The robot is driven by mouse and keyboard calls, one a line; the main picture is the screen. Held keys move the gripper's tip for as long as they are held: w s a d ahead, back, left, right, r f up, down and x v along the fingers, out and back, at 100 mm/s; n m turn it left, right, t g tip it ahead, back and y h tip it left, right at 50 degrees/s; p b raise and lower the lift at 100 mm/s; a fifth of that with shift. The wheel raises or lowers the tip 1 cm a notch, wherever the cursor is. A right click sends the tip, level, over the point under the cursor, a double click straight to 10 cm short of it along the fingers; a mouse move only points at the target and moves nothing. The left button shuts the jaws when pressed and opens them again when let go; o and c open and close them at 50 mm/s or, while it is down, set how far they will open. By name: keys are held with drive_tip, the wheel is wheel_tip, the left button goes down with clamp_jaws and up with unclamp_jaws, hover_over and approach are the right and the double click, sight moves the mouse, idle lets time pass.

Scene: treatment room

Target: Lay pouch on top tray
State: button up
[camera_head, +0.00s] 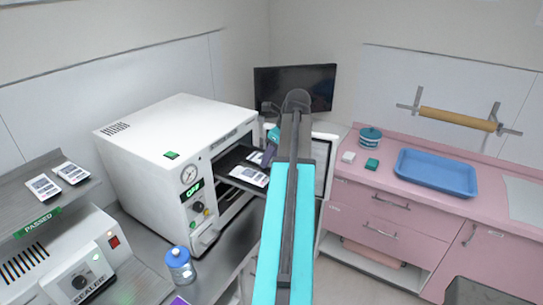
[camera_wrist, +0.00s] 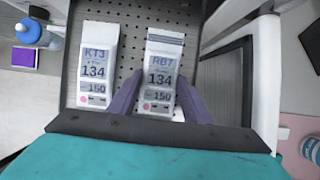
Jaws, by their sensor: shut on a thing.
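My gripper (camera_wrist: 157,92) is shut on a white pouch marked RB7 (camera_wrist: 161,70), with a purple finger on each side of it. The pouch is over the dark perforated tray (camera_wrist: 138,42); I cannot tell whether it touches the tray. A second pouch, marked KT3 (camera_wrist: 97,62), lies on the tray to its left, apart from it. In the head view the tray (camera_head: 238,155) sticks out of the open white sterilizer (camera_head: 160,140), with the KT3 pouch (camera_head: 249,175) on it. My arm hides much of my gripper and the held pouch there.
The sterilizer's open door (camera_head: 322,165) stands right of my arm. Two pouches (camera_head: 58,180) lie on a shelf at left above the sealer (camera_head: 65,265). A blue bottle (camera_head: 180,265) stands in front. A blue tray (camera_head: 437,172) sits on the pink counter.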

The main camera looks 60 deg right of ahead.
drive_tip(key=o, duration=1)
drive_tip(key=shift+o, duration=0.2)
drive_tip(key=shift+r, duration=0.1)
drive_tip(key=b+v, duration=0.4)
drive_tip(key=v, duration=0.8)
drive_tip(key=shift+b, duration=0.4)
drive_tip(key=shift+s, duration=0.1)
